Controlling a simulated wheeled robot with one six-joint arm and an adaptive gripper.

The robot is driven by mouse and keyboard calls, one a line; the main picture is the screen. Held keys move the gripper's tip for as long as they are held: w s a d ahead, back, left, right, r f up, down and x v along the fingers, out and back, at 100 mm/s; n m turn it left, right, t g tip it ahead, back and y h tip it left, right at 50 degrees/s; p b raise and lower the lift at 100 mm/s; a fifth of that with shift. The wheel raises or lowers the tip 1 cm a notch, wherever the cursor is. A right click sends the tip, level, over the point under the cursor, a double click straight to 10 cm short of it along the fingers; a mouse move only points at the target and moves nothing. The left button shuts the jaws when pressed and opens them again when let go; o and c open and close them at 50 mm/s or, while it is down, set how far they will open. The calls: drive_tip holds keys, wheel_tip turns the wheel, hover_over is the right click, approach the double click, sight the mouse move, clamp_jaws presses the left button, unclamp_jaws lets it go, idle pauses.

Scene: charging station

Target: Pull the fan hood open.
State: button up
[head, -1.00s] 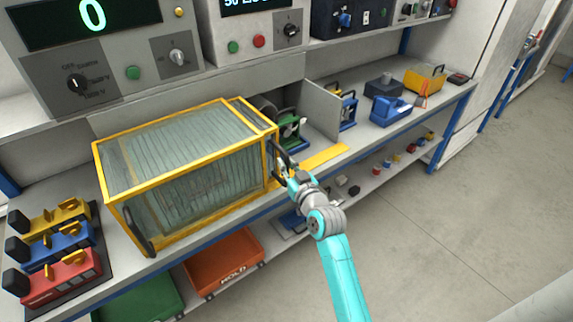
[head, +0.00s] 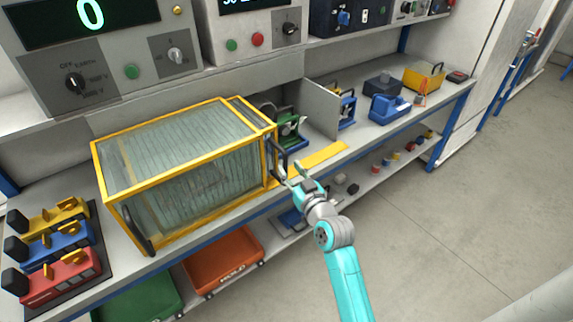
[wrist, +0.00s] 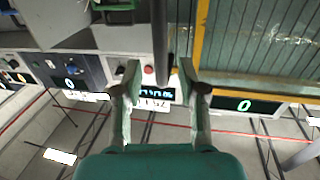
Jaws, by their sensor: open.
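The fan hood (head: 190,165) is a yellow-framed box with clear, ribbed panels on the bench, and it appears closed. A black upright handle (head: 277,160) is on its right end, and another black handle (head: 138,230) is at its front left corner. My gripper (head: 290,172) is open and empty, just right of the right-end handle. In the wrist view, a dark bar, apparently that handle (wrist: 159,35), runs between the two fingers of my gripper (wrist: 160,72). I cannot tell whether they touch. The hood's yellow frame (wrist: 200,35) shows beside it.
A grey upright panel (head: 321,108) and a small green fan unit (head: 288,125) stand behind the hood's right end. A yellow strip (head: 318,157) lies on the bench. Bins (head: 222,262) sit below. The floor at right is clear.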

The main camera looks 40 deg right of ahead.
drive_tip(key=s+a, duration=0.1)
drive_tip(key=s, duration=0.7)
drive_tip(key=shift+a, duration=0.3)
drive_tip(key=s+a+f+g, duration=0.1)
drive_tip(key=s+a+f, duration=0.35)
drive_tip(key=s, duration=0.35)
drive_tip(key=s+a+f+g, duration=0.1)
drive_tip(key=s+a+f, duration=0.4)
drive_tip(key=s, duration=0.4)
drive_tip(key=s+a+r+n+y, duration=0.1)
drive_tip(key=s+a, duration=0.2)
drive_tip(key=s, duration=0.6)
drive_tip(key=s+a+r+n+y, duration=0.1)
drive_tip(key=s+a, duration=0.3)
drive_tip(key=s, duration=0.6)
drive_tip(key=shift+s+a+r+g+y, duration=0.3)
drive_tip(key=shift+r+g+y, duration=0.1)
drive_tip(key=shift+r+y, duration=0.35)
